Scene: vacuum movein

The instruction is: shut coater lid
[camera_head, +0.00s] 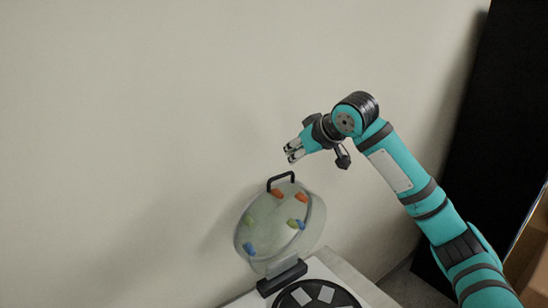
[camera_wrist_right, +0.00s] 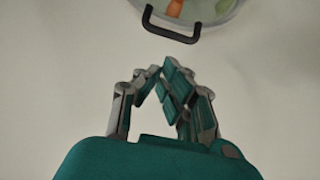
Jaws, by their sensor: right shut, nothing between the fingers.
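The coater lid (camera_head: 281,222) is a round clear cover standing tilted up on its hinge, with a black handle (camera_head: 281,180) at its top edge. Orange, green and blue pieces show on or through it. The coater (camera_head: 319,297) below has a dark round plate with pale squares, partly cut off by the bottom edge. My right gripper (camera_head: 291,152) is shut and empty, above the handle and apart from it. In the right wrist view the gripper (camera_wrist_right: 160,78) points toward the handle (camera_wrist_right: 170,27), with a gap between them. My left gripper is not in view.
A plain wall (camera_head: 130,130) stands behind the lid. A white table top (camera_head: 350,278) carries the coater. A tall black panel (camera_head: 490,130) stands at the right, with a brown box-like thing (camera_head: 532,250) at the lower right edge. The air left of the lid is clear.

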